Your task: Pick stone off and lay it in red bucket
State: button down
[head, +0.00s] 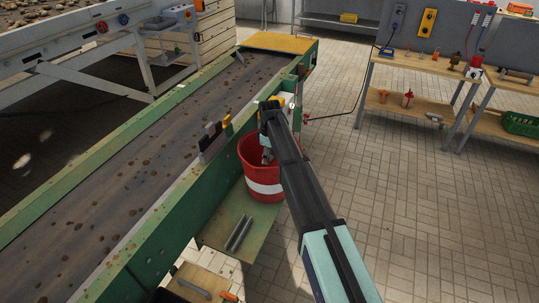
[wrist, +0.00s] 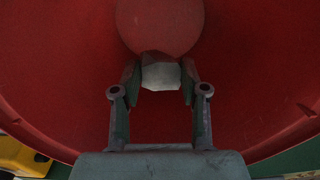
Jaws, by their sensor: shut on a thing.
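The red bucket (head: 250,158) with a white band stands beside the green conveyor, on a low green platform. My gripper (head: 267,157) points down into its mouth, and my arm hides part of the rim. In the wrist view the bucket's red inside (wrist: 60,70) fills most of the picture. There my gripper (wrist: 160,88) is shut on a pale grey stone (wrist: 161,75), held between both fingertips. The stone is over the inside of the bucket, in front of a lighter red round area. How far it is above the bottom I cannot tell.
The conveyor belt (head: 150,150) carries scattered brown lumps and dirt, with a green side rail (head: 160,225) close to the bucket. A workbench (head: 440,75) with tools and a green crate (head: 521,123) stand at the right. The tiled floor between is clear.

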jog(key=shift+f+b, duration=0.4)
jog(key=shift+f, duration=0.9)
jog(key=c, duration=0.5)
grip_release()
notch_tip(320, 180, up, 12)
jog(key=shift+r, duration=0.1)
